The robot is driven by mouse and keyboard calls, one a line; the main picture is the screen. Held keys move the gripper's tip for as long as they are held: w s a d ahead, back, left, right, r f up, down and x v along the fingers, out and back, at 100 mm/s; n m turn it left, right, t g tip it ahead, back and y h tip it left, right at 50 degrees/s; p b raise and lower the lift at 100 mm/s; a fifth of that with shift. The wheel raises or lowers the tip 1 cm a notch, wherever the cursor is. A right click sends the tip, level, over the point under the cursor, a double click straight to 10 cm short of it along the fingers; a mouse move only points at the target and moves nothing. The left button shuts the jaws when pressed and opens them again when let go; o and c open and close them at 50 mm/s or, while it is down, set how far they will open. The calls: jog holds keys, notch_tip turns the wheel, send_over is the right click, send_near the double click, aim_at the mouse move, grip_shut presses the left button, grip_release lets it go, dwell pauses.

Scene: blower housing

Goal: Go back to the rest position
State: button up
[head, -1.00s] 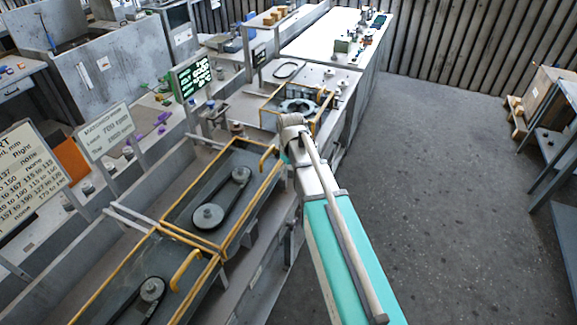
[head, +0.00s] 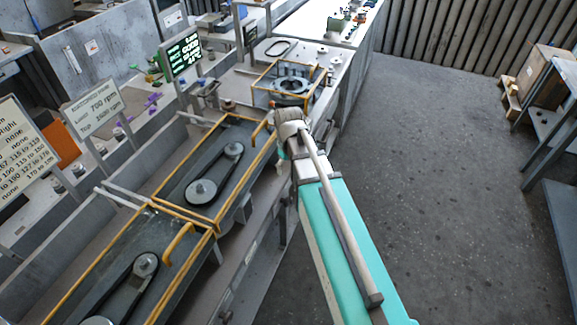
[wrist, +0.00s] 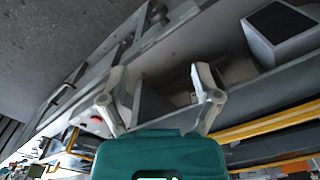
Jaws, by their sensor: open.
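My gripper shows in the wrist view (wrist: 160,95) with its two pale fingers spread apart and nothing between them. The fingers hang over the side edge of the grey bench, near a yellow-framed guard. In the head view my teal and white arm reaches forward along the right side of the bench. The gripper itself is hidden there behind the end of the arm.
Yellow-framed belt-and-pulley units (head: 203,193) line the bench to the left of my arm. A framed blower housing (head: 291,85) stands farther along. Signs (head: 97,108) and a green-lettered display (head: 183,54) stand at left.

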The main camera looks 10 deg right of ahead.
jog(key=s+f+m+b, duration=0.1)
jog(key=s+m, duration=0.2)
jog(key=s, duration=0.7)
jog(key=shift+s+f+m, duration=0.15)
jog(key=shift+m, duration=0.25)
jog(key=shift+d, duration=0.1)
dwell(1.2)
jog(key=shift+c, duration=0.2)
